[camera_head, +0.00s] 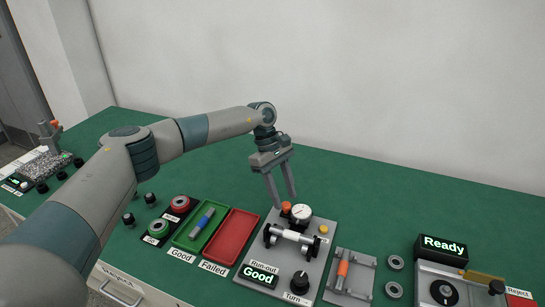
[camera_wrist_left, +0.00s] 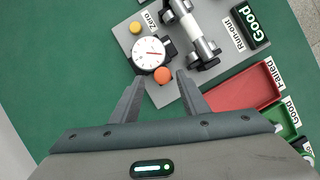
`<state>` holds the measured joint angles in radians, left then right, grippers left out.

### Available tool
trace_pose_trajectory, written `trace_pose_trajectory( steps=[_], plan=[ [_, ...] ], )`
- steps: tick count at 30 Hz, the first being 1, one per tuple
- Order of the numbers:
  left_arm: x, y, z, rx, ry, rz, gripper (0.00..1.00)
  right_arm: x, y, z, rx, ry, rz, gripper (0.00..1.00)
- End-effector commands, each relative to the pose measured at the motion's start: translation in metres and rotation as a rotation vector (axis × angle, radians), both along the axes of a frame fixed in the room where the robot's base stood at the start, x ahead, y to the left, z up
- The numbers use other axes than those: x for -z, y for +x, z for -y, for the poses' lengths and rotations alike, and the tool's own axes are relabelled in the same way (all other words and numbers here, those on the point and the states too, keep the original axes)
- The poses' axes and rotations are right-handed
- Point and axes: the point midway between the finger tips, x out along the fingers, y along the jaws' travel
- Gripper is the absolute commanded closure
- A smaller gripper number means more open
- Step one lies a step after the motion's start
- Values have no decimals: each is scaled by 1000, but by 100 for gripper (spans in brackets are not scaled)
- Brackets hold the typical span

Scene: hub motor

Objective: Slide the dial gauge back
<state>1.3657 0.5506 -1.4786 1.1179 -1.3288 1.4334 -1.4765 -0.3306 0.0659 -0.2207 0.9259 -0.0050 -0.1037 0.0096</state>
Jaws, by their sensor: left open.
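The dial gauge (camera_head: 301,212), with a round white face, stands at the back of the grey run-out fixture (camera_head: 318,222). It also shows in the left wrist view (camera_wrist_left: 148,53). An orange knob (camera_head: 286,206) sits beside the gauge, and in the left wrist view it (camera_wrist_left: 162,75) lies between my fingertips. My left gripper (camera_head: 283,203) is open, fingers pointing down just behind the gauge, one on each side of the knob. I cannot tell whether a finger touches it. A silver part (camera_head: 292,235) lies across the fixture's supports in front of the gauge. My right gripper is not in view.
The run-out display (camera_head: 258,275) reads "Good", with a Turn knob (camera_head: 299,281) beside it. A red Failed tray (camera_head: 232,237) and a green Good tray (camera_head: 200,226) stand to the left. A "Ready" display (camera_head: 442,250) stands right. The green table behind the fixture is clear.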

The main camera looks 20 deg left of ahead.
Motion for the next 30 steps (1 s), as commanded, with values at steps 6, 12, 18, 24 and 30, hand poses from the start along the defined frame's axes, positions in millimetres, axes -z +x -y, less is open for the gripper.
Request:
trace_pose_trajectory(
  steps=[6,12,18,24,30],
  plan=[
    [-27,6,-12,-2,0,4,59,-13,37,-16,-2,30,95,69],
    [-65,13,-25,-2,-1,5,59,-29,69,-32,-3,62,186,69],
    [-103,20,-40,-4,-1,4,59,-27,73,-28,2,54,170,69],
    [-132,25,-50,-2,0,3,59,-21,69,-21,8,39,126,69],
    [-147,27,-56,-2,-1,2,59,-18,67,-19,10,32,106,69]
  ],
)
